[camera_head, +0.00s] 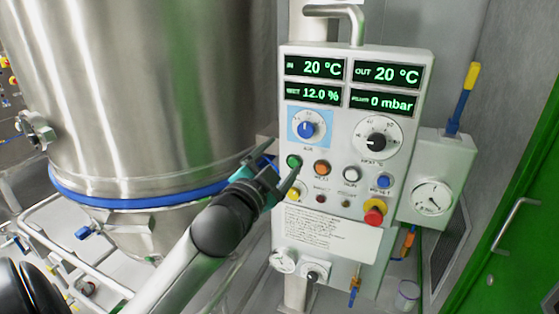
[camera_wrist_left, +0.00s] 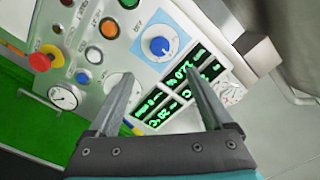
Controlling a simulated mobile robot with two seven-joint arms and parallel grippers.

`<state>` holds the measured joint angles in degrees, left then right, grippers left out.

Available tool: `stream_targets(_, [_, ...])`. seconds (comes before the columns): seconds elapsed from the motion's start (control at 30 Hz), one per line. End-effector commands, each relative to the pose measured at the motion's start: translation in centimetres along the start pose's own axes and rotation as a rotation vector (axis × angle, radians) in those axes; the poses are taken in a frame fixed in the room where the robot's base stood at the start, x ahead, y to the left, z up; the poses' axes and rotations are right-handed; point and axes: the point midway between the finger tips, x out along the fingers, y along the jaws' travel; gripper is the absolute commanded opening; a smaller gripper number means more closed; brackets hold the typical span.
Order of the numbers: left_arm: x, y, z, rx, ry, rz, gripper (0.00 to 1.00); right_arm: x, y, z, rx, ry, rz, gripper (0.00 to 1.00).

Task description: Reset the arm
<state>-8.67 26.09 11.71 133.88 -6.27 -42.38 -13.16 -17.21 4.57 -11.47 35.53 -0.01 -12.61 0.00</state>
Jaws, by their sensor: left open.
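My left arm comes in from the lower left in the head view. Its gripper (camera_head: 283,160) is at the left edge of the control panel (camera_head: 335,190), beside the green button (camera_head: 294,162). In the left wrist view the two fingers of the left gripper (camera_wrist_left: 160,76) stand apart with nothing between them. The panel's displays and blue knob (camera_wrist_left: 159,46) show beyond and between the fingers. I cannot tell whether a fingertip touches the panel. My right gripper is not in view.
A large steel vessel (camera_head: 140,90) with a blue band (camera_head: 130,200) stands left of the panel. A red emergency knob (camera_head: 374,214) sticks out at the panel's lower right. A gauge box (camera_head: 437,165) and green door (camera_head: 520,240) are on the right.

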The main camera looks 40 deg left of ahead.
Motion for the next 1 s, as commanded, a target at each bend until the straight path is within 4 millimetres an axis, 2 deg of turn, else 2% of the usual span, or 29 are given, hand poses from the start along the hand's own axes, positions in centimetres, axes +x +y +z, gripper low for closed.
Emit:
stream_targets(0.4, [0.1,0.1,0.2,-0.001,-0.003,0.002,0.84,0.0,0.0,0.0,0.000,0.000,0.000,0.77])
stream_targets(0.47, [0.3,0.7,0.8,-0.006,-0.014,0.011,0.84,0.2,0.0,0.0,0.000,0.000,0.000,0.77])
stream_targets(0.53, [0.7,2.2,2.6,-0.017,-0.043,0.034,0.84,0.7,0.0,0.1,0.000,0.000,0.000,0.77])
stream_targets(0.67, [1.7,7.7,8.6,-0.058,-0.141,0.114,0.84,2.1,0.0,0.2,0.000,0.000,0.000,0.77])
stream_targets(0.77, [1.8,13.1,14.2,-0.095,-0.233,0.189,0.84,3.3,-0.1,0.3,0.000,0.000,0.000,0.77])
stream_targets(0.8, [1.5,15.3,16.4,-0.110,-0.271,0.219,0.84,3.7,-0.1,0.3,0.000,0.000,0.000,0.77])
stream_targets(0.87, [0.9,18.7,19.5,-0.131,-0.325,0.264,0.84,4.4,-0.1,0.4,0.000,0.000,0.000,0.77])
stream_targets(1.0, [-1.8,26.3,26.6,-0.177,-0.453,0.364,0.84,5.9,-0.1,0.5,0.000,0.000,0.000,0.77])
